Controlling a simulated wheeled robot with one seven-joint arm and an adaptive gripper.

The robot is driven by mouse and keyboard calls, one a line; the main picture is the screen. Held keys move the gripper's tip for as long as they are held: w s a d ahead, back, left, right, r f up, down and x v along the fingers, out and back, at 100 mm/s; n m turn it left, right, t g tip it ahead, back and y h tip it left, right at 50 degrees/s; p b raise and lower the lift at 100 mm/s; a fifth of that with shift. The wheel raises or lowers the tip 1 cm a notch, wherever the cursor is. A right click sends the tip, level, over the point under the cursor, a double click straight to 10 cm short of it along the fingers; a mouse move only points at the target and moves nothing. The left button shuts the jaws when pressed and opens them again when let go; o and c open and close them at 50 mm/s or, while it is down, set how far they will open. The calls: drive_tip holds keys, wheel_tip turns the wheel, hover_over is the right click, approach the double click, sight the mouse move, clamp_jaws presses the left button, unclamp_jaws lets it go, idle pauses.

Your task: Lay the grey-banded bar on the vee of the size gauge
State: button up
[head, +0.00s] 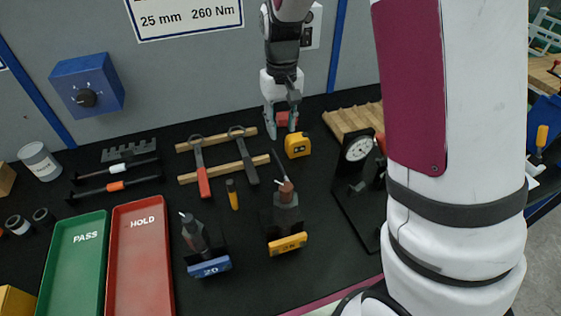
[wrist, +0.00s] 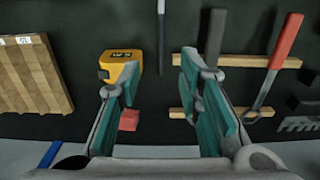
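A thin dark bar (head: 278,161) lies on the black bench top, between the yellow tape measure and the wrenches. It also shows in the wrist view (wrist: 161,40), with a pale grey part at the top edge; its near end is hidden in the head view. The size gauge (head: 360,152), a stand with a round white dial, is at the right; its vee is hard to make out and my arm partly covers it. My gripper (head: 281,130) is above the back of the bench, fingers apart and empty. Its teal fingers (wrist: 160,110) point toward the bar without touching it.
The tape measure (head: 298,145) and a red block (head: 283,118) are close to my gripper. Wrenches (head: 200,165) lie on wooden strips to the left. Two upright tools (head: 287,215) (head: 200,240) stand in front. A ribbed wooden block (head: 352,120) is behind the gauge. Green (head: 52,275) and red (head: 118,265) trays are at left.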

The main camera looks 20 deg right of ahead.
hover_over(281, 168)
drive_tip(key=f, duration=0.8)
drive_tip(key=shift+w+d+f, duration=0.1)
drive_tip(key=shift+w+d, duration=0.05)
drive_tip(key=shift+w, duration=0.2)
drive_tip(key=shift+s+f+p, duration=0.2)
drive_tip(key=shift+f+p, duration=0.15)
drive_tip(key=shift+f, duration=0.95)
drive_tip(key=shift+s+f+p, duration=0.15)
drive_tip(key=shift+f+p, duration=0.15)
drive_tip(key=shift+f, duration=1)
clamp_jaws()
